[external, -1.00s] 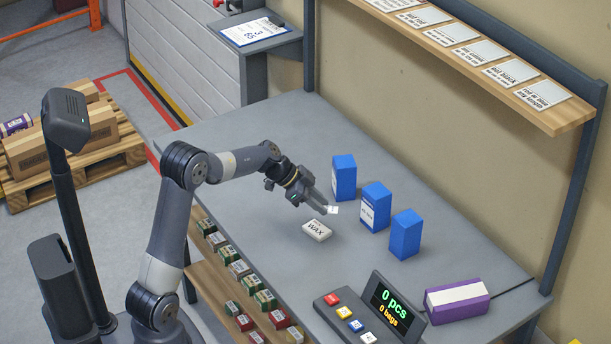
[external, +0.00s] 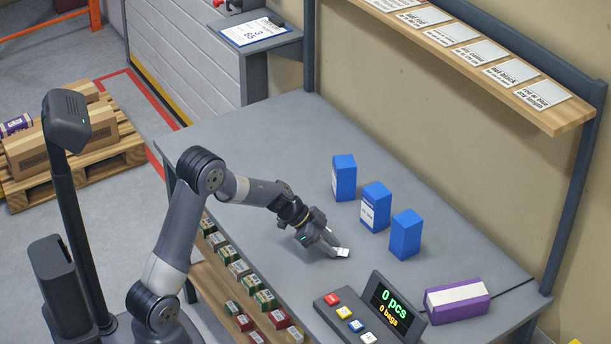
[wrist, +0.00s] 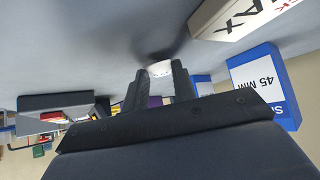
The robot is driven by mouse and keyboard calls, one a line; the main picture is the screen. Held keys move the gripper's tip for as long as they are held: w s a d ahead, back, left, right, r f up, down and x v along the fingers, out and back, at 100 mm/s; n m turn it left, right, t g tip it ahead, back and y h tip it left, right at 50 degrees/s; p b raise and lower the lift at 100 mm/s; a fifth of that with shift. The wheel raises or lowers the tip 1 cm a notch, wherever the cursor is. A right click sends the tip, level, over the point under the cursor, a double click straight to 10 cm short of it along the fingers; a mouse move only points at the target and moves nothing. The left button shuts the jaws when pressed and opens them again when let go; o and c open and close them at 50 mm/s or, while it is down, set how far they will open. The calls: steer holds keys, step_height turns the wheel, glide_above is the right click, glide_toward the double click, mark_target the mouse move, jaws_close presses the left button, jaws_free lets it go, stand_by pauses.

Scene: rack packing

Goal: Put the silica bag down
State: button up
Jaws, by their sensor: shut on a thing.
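The silica bag is a small white packet (external: 342,252) at the tips of my gripper (external: 331,244). In the wrist view the silica bag (wrist: 160,69) sits between the two dark fingers of my gripper (wrist: 159,80), which is shut on it. The bag is low over the grey table (external: 270,150), with a dark shadow close by it in the wrist view. I cannot tell whether it touches the tabletop.
A white wax box (wrist: 240,14) lies near the gripper, hidden behind it in the external view. Three blue boxes (external: 344,178) (external: 376,207) (external: 405,235) stand behind. A counter display with coloured buttons (external: 395,303) and a purple box (external: 458,301) are at the front right.

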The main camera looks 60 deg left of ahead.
steer(key=shift+f+b, duration=0.3)
steer(key=o, duration=0.9)
steer(key=shift+o, duration=0.2)
steer(key=shift+r, duration=0.1)
steer(key=shift+s+a+r+p, duration=0.15)
steer(key=shift+r+p, duration=0.15)
steer(key=shift+r, duration=0.05)
steer(key=v, duration=1.1)
steer(key=shift+s, duration=0.1)
